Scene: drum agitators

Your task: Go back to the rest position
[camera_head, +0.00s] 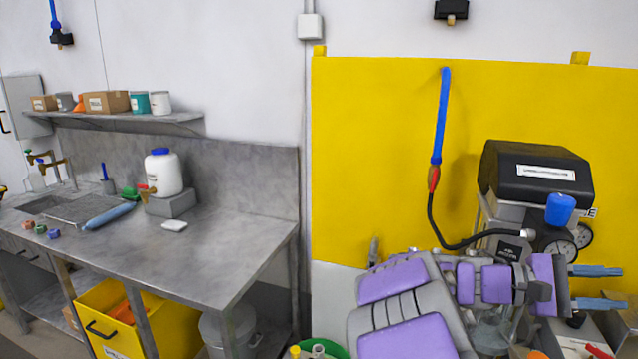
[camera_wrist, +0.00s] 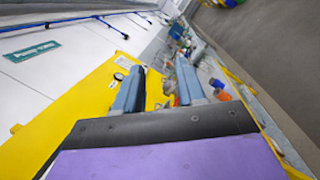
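My gripper (camera_head: 622,287) is at the right side of the head view, with its two blue-grey fingers pointing right. The fingers are clearly apart, with nothing held between them. The gripper also shows in the wrist view (camera_wrist: 161,68), where the fingers stand open. My purple and grey arm reaches across the lower right of the head view. It hides part of the machine with the black top (camera_head: 535,168) and round gauges behind it.
A yellow panel (camera_head: 375,150) covers the wall behind the arm, with a blue-handled hose (camera_head: 440,115) hanging before it. A steel bench (camera_head: 215,250) stands at left, bearing a white jug (camera_head: 163,173). A yellow bin (camera_head: 180,325) sits below. Open floor (camera_wrist: 270,50) shows in the wrist view.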

